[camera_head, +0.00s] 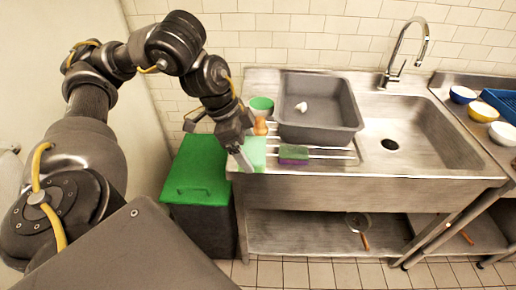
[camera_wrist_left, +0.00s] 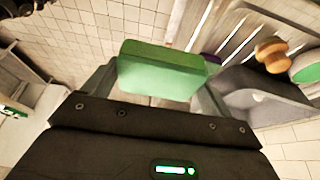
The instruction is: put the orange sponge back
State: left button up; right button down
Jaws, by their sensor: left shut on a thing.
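My left gripper (camera_head: 243,157) is shut on a light green sponge-like block (camera_head: 256,153) at the left front of the metal counter. In the left wrist view the green block (camera_wrist_left: 160,70) sits between the two fingers of the left gripper (camera_wrist_left: 158,92), its darker green top showing. I cannot tell whether it touches the counter. No orange sponge shows in either view. A purple sponge with a green side (camera_head: 293,154) lies on the ribbed drainboard, right of the gripper. My right gripper is not in view.
A grey basin (camera_head: 318,128) with a small white thing stands behind the purple sponge. A wooden-handled item (camera_head: 260,126) and green bowl (camera_head: 262,104) are behind the gripper. A green-lidded bin (camera_head: 196,170) stands left of the counter. The sink (camera_head: 415,135) is at right.

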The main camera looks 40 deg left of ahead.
pick_arm(q)
jog(key=w+a+f, duration=0.2)
jog(key=w+f, duration=0.1)
jog(key=w+a+f+b, duration=0.1)
jog(key=w+a+f, duration=0.1)
jog(key=w+f, duration=0.1)
jog(key=w+a+f+b, duration=0.1)
jog(key=w+a+f, duration=0.1)
jog(key=w+a, duration=0.1)
jog(key=shift+w+f, duration=0.4)
jog(key=shift+w, duration=0.4)
jog(key=shift+w+a+f+b, duration=0.3)
jog(key=shift+w, duration=0.05)
notch_tip(320, 180, down, 3)
jog(key=shift+w+a+r+b, duration=0.1)
jog(key=shift+b, duration=0.35)
jog(key=shift+w+f, duration=0.1)
jog(key=shift+f, duration=0.4)
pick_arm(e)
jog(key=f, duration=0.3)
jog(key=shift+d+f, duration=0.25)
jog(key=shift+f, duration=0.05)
pick_arm(q)
jog(key=shift+r, duration=0.1)
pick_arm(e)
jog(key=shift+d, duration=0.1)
